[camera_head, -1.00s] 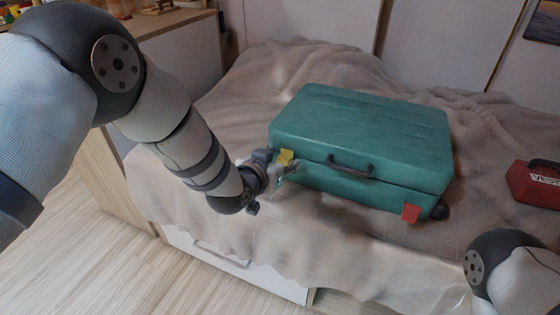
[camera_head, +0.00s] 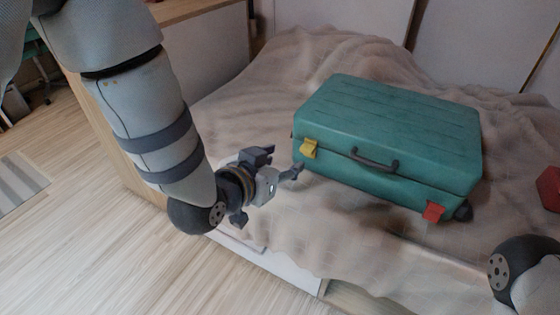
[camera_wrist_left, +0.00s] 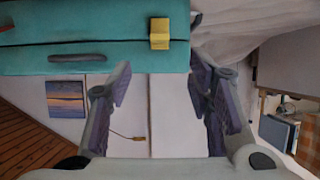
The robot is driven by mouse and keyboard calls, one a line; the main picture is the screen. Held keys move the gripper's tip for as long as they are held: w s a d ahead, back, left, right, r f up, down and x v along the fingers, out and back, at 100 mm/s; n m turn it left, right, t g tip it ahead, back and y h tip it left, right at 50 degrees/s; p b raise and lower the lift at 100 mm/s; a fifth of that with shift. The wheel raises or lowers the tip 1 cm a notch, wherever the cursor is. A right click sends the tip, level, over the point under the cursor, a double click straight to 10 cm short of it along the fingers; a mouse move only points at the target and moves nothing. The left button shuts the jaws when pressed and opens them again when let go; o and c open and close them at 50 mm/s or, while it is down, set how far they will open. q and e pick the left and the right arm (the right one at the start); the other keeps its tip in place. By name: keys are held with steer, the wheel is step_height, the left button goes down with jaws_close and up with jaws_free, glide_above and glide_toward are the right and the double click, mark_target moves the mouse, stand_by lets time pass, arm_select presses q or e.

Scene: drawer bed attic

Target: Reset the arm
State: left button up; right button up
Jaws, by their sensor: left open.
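My left gripper (camera_head: 276,172) is in front of the left end of a closed green suitcase (camera_head: 392,130) on the bed. It is open with nothing between its fingers, and it stands apart from the suitcase. In the left wrist view the open fingers (camera_wrist_left: 160,82) show with the suitcase (camera_wrist_left: 95,25) at the upper left. The yellow latch (camera_head: 309,148) on the suitcase's left front also shows in the left wrist view (camera_wrist_left: 159,33). The red latch (camera_head: 433,211) is at the right front. My right gripper is out of view; only part of that arm shows at the lower right.
A rumpled beige blanket (camera_head: 250,95) covers the bed. A white drawer front (camera_head: 265,262) lies below the bed edge, under my left arm. A red object (camera_head: 549,188) is cut off at the right edge.

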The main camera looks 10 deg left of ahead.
arm_select(q)
steer(key=s+a+f+n+g+y+p, duration=0.1)
steer(key=s+a+f+g+p, duration=0.2)
steer(key=s, duration=0.5)
steer(key=s+a+f+n+g+y+p, duration=0.1)
steer(key=s+a+f+g+p, duration=0.1)
steer(key=s+f, duration=0.4)
steer(key=s+a+f+g+y+p, duration=0.1)
steer(key=s+a+f+g+p, duration=0.15)
steer(key=s, duration=0.65)
steer(key=s+a+n+g+p, duration=0.1)
steer(key=s+a+g, duration=0.2)
steer(key=s, duration=0.9)
steer(key=s+a+n+g+y+p, duration=0.1)
steer(key=s+g, duration=0.3)
steer(key=s, duration=0.8)
steer(key=shift+a+r+p, duration=0.45)
steer(key=shift+a+p, duration=0.25)
steer(key=shift+a, duration=0.2)
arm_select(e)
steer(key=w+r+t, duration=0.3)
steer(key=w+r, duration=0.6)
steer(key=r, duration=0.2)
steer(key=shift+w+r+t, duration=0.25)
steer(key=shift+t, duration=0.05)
arm_select(q)
steer(key=shift+w, duration=0.15)
